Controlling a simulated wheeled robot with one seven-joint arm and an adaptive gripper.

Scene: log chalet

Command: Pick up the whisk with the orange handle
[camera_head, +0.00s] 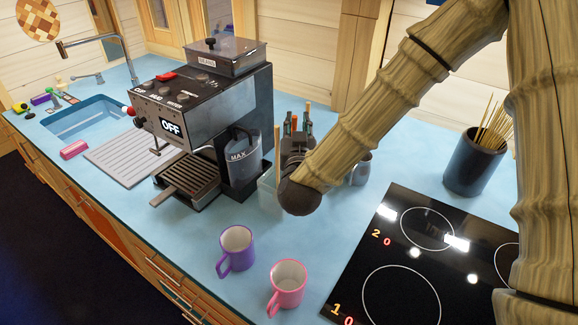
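My gripper (298,122) is at the end of my arm, in the middle of the head view, pointing away from the camera. Its two dark fingers stand apart, with a gap between them. A thin orange handle (294,123) shows upright between the fingers, closer to the left one; I cannot tell whether it touches. Its lower end, and any whisk wires, are hidden behind my gripper. Light wooden handles (277,143) stand close by. A pale translucent container (267,196) shows beside my wrist, mostly hidden.
A coffee machine (205,105) stands left of my gripper. A metal cup (360,169) is close on the right. Purple (236,248) and pink (288,284) mugs stand in front. A black cooktop (415,260) and a dark pot of sticks (472,165) are at right.

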